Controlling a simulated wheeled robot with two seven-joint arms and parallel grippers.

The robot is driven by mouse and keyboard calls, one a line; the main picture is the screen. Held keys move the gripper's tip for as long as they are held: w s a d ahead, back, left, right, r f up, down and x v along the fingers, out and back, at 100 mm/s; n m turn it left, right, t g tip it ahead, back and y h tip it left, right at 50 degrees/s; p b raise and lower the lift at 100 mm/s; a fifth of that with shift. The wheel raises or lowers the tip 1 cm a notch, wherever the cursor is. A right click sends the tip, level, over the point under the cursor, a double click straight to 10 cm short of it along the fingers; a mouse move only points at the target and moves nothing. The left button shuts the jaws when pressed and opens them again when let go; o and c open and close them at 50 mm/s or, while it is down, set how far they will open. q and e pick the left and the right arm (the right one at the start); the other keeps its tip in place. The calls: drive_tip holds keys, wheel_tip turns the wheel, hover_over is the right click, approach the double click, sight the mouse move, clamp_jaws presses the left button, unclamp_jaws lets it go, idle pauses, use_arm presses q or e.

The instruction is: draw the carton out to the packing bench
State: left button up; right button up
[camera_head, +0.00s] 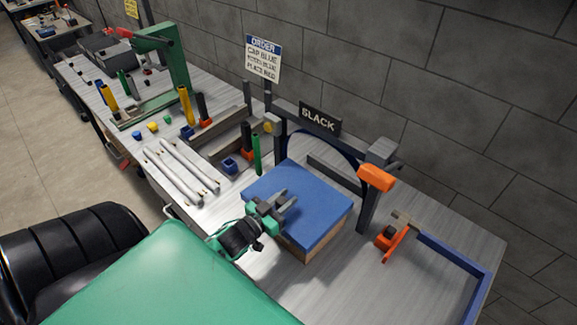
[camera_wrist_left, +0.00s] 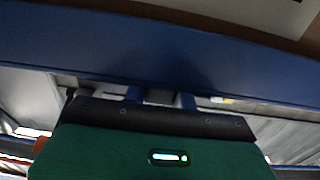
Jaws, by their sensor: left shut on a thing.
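The carton (camera_head: 318,245) is a brown box with a blue top (camera_head: 310,195), standing on the grey bench beside a dark frame. My left gripper (camera_head: 281,205) is at the near left side of the blue top and is shut on the carton at its blue part. In the left wrist view the fingers (camera_wrist_left: 160,98) meet a wide blue band (camera_wrist_left: 160,50), with brown carton side (camera_wrist_left: 225,12) above it. The exact finger contact is partly hidden. My right gripper is not in view.
A dark frame with a "SLACK" sign (camera_head: 320,119) stands behind the carton. An orange block (camera_head: 376,178) and a blue rail (camera_head: 455,258) are to the right. White rods (camera_head: 180,172), coloured posts and a green press (camera_head: 170,60) fill the bench to the left.

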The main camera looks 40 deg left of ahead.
use_arm(q)
drive_tip(key=s+p, duration=0.3)
drive_tip(key=s, duration=0.8)
drive_tip(key=shift+s+a, duration=0.2)
drive_tip(key=shift+a, duration=0.25)
idle(0.5)
drive_tip(key=o, duration=1.1)
drive_tip(key=shift+s, duration=0.1)
drive_tip(key=shift+s+a+b, duration=0.2)
drive_tip(key=shift+s+b, duration=0.6)
drive_tip(key=shift+s, duration=1.45)
drive_tip(key=shift+s+a+b, duration=0.25)
drive_tip(key=shift+s+b, duration=0.5)
drive_tip(key=shift+s, duration=1.55)
drive_tip(key=shift+s+a+b, duration=0.2)
drive_tip(key=shift+s+b, duration=0.6)
drive_tip(key=shift+s, duration=1.45)
